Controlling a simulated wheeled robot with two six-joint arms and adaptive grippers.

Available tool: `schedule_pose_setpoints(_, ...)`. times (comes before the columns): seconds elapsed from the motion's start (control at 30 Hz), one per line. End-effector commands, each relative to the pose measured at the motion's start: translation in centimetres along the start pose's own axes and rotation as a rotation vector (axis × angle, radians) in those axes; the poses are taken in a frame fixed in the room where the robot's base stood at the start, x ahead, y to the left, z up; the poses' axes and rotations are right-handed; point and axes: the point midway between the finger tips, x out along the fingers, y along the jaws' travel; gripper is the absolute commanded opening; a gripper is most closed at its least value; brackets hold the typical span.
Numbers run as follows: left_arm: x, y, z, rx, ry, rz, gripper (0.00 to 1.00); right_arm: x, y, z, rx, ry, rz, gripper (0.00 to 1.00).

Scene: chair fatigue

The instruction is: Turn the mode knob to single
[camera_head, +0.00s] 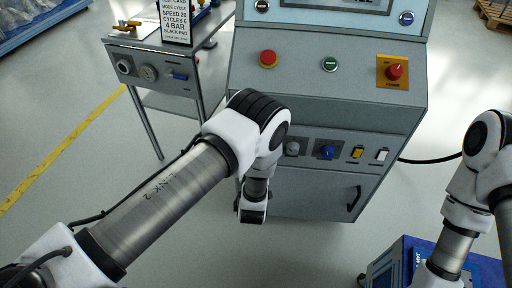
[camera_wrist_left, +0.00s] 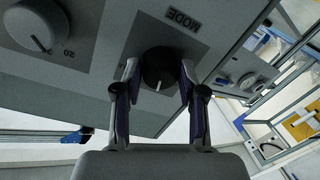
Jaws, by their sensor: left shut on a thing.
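The mode knob (camera_wrist_left: 160,66) is dark and round with a white pointer line, set on a grey plate. The plate's MODE lettering (camera_wrist_left: 184,18) appears upside down in the left wrist view. The pointer line points toward the bottom of that view, away from the lettering. My left gripper (camera_wrist_left: 158,76) is shut on the mode knob, one finger on each side of it. In the head view my left arm hides the knob and the gripper's fingers. My right arm shows at the right edge, but its gripper is out of view.
A grey knob (camera_head: 293,147) sits beside the mode knob on the cabinet front (camera_head: 330,110); it also shows in the left wrist view (camera_wrist_left: 34,24). A blue knob (camera_head: 327,152), switches and a red emergency button (camera_head: 268,59) are nearby. A side table (camera_head: 160,58) stands left.

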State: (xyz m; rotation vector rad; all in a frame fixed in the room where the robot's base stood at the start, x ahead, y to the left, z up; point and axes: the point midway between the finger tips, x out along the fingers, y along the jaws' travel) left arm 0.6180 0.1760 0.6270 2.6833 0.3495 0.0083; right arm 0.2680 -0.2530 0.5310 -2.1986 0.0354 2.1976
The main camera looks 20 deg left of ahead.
Motion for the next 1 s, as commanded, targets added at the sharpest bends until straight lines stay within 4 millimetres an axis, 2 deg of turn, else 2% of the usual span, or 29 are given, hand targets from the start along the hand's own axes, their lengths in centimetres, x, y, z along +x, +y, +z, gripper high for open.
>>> schedule_pose_setpoints(0.3, 0.07, 0.10, -0.12, -0.103, -0.007, 0.003, 0.06, -0.83, -0.01, 0.00, 0.000, 0.000, 0.000, 0.40)
schedule_pose_setpoints(0.73, 0.09, 0.09, -0.09, -0.113, -0.007, 0.003, 0.06, -0.84, -0.01, 0.00, 0.000, 0.000, 0.000, 0.40)
schedule_pose_setpoints(0.77, 0.09, 0.09, -0.09, -0.113, -0.007, 0.004, 0.51, -0.84, -0.01, 0.00, 0.000, 0.000, 0.000, 0.40)
schedule_pose_setpoints(0.8, 0.08, 0.08, -0.08, -0.113, -0.007, 0.003, 0.65, -0.84, -0.01, 0.00, 0.000, 0.000, 0.000, 0.40)
schedule_pose_setpoints(1.0, 0.05, 0.05, -0.05, -0.112, -0.008, 0.003, 0.66, -0.84, -0.01, 0.00, 0.000, 0.000, 0.000, 0.40)
